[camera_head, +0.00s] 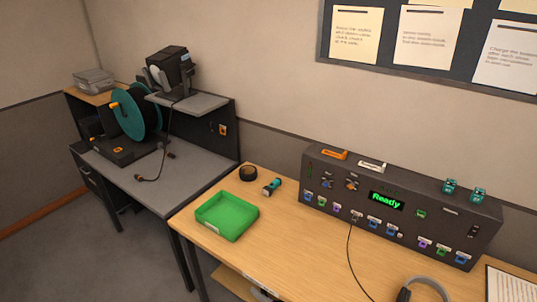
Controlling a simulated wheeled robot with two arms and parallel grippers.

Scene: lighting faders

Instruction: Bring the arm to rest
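Neither of my grippers nor my arms shows in the head view. The dark lighting console (330,166) stands at the back of the wooden table, against the wall. Its display (386,200) reads "Ready" in green. Several coloured fader caps, blue, green and purple, run along its lower front.
A black cable crosses the table. A grey desk (190,175) at the left holds a teal reel (146,112) and a lamp (170,68).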

